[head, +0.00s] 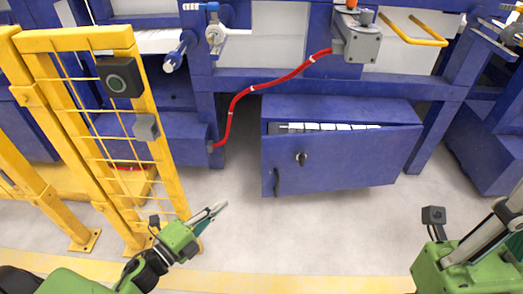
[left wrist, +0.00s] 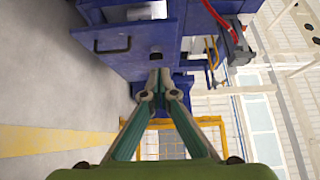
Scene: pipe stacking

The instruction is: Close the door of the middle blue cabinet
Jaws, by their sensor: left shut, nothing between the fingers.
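The middle blue cabinet (head: 390,110) stands under the blue frame. Its door (head: 350,160) is ajar, with a gap along the top edge showing pale things inside. The door has a dark handle (head: 276,182) at its left and a small lock above. The handle also shows in the left wrist view (left wrist: 112,46). My left gripper (head: 222,206) is shut and empty, left of the door and apart from it; its fingertips (left wrist: 160,88) are together in the left wrist view. My right gripper (head: 505,222) is at the lower right, partly cut off by the picture edge.
A yellow fence (head: 140,190) stands left, close to my left gripper. A red hose (head: 235,105) hangs at the cabinet's upper left. Another blue cabinet (head: 180,138) is behind the fence. Grey floor (head: 330,230) in front of the door is clear, with a yellow floor stripe nearer.

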